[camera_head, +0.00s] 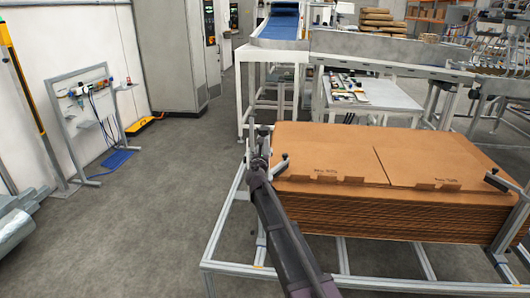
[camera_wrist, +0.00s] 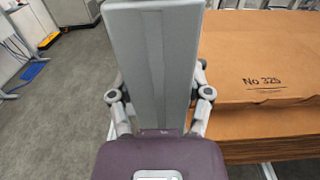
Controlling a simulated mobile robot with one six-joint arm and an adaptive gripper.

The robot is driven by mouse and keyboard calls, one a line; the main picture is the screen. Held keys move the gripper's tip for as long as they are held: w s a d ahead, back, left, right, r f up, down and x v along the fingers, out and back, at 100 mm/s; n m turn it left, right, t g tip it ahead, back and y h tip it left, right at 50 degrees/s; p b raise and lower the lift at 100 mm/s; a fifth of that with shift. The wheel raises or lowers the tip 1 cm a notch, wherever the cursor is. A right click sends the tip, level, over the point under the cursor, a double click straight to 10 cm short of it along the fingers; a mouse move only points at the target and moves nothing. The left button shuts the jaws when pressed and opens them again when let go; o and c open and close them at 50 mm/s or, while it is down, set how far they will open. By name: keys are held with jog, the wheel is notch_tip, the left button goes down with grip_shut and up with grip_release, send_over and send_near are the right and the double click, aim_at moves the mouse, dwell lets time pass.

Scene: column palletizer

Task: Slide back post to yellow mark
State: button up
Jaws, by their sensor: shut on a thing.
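The back post (camera_head: 250,137) is a grey upright at the far left corner of the cardboard stack, partly hidden by my arm. In the wrist view it appears as a wide grey upright face (camera_wrist: 152,65) between the fingers. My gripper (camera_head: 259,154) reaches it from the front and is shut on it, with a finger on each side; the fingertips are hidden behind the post. I cannot make out a yellow mark for certain in either view.
The brown cardboard stack (camera_head: 400,208) lies on a metal frame (camera_head: 226,268), close to the right of the post. Dark-ended clamps touch or overhang its edges. A conveyor (camera_head: 370,48) and a white table (camera_head: 385,96) stand behind.

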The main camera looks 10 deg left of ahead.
jog(key=s, duration=1.2)
jog(key=shift+s+a, duration=0.15)
jog(key=shift+a, duration=0.05)
jog(key=o, duration=1.3)
jog(key=shift+o, duration=0.2)
jog(key=s, duration=1.2)
jog(key=shift+a, duration=0.2)
